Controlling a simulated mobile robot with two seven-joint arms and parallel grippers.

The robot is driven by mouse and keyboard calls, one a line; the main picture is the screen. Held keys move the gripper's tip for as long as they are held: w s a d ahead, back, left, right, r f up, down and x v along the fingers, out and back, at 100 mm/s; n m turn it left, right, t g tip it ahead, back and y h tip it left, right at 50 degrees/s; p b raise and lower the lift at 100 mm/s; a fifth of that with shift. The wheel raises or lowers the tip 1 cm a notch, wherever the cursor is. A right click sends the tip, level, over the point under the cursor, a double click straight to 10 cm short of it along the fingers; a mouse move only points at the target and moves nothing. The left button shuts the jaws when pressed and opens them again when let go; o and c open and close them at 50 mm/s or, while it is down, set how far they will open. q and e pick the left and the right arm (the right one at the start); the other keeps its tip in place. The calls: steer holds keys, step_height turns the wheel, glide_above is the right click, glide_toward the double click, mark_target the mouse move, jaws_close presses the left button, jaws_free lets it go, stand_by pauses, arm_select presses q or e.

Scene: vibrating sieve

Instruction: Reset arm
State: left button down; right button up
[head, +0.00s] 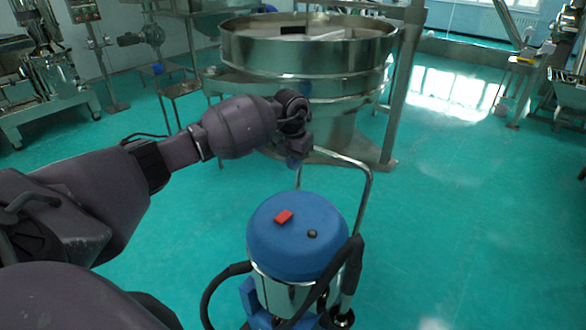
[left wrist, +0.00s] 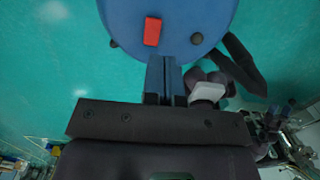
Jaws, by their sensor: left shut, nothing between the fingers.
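My left arm comes in from the left in the head view. Its gripper (head: 295,162) points down above and behind the blue-topped vacuum cleaner (head: 298,250), apart from its top. In the left wrist view the left gripper (left wrist: 163,62) is shut and empty, its fingers together in front of the blue lid (left wrist: 185,22). A red switch (head: 283,216) and a black knob (head: 312,233) sit on the lid. They also show in the left wrist view, as the red switch (left wrist: 152,31) and the black knob (left wrist: 197,38). My right gripper is in neither view.
A large round steel sieve (head: 308,55) stands behind the gripper. The vacuum has a metal handle (head: 367,190) and a black hose (head: 347,270). Steel machines (head: 40,75) stand at the back left. The green floor (head: 470,210) on the right is clear.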

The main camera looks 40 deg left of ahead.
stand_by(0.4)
arm_select(q)
steer(key=w+d+r+n+t+h, duration=0.1)
steer(key=d+r+n+t+h, duration=0.1)
steer(key=d+r+t+h, duration=0.4)
steer(key=w+d+r+n+t+h, duration=0.15)
steer(key=d+h, duration=0.25)
steer(key=d, duration=0.4)
steer(key=d+r+n+t+h, duration=0.2)
steer(key=d+r+t+h, duration=0.25)
steer(key=d, duration=0.25)
steer(key=s+a+f+n+t+y, duration=0.25)
steer(key=s+f+n+y, duration=0.25)
steer(key=f+n, duration=0.4)
steer(key=s+a+f+n+t+y, duration=0.2)
steer(key=s+a+f+n+y, duration=0.35)
steer(key=n, duration=0.65)
steer(key=s+f+n+g+y, duration=0.4)
steer(key=s+f+n+g, duration=0.2)
steer(key=s+f, duration=1.4)
steer(key=s+a+n, duration=0.1)
steer(key=s+n, duration=0.1)
steer(key=s, duration=0.2)
steer(key=shift+n, duration=0.25)
